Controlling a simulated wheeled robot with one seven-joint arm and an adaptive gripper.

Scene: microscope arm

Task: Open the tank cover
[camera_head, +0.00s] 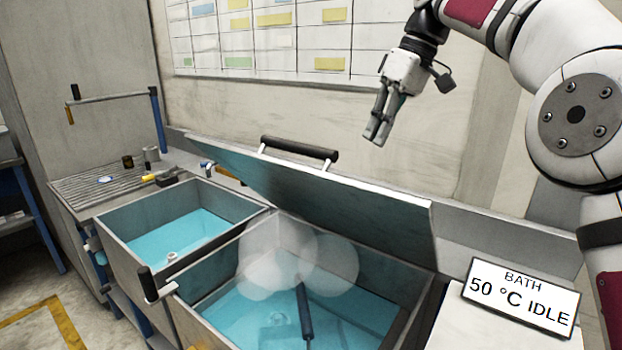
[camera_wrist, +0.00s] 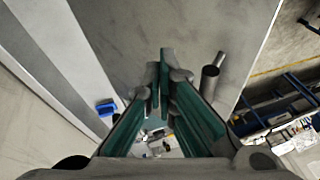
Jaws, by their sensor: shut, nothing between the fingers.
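The tank cover (camera_head: 310,195) stands raised and tilted over the right-hand tank (camera_head: 190,330), leaving a wide opening at the front. A black bar handle (camera_head: 299,149) is on its upper edge. My gripper (camera_head: 376,138) is shut and empty, in the air above and to the right of the handle, apart from the cover. In the wrist view, my gripper (camera_wrist: 163,60) has its teal-padded fingers together. A grey panel, probably the cover, and a grey cylindrical part (camera_wrist: 210,75) lie beyond them.
Pale vapour (camera_head: 290,260) hangs over the tank's blue liquid, where a dark rod (camera_head: 304,312) leans. An uncovered smaller tank (camera_head: 185,225) stands to the left. A sign (camera_head: 521,296) reads "BATH 50 °C IDLE" at right. A wall chart (camera_head: 275,38) is behind.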

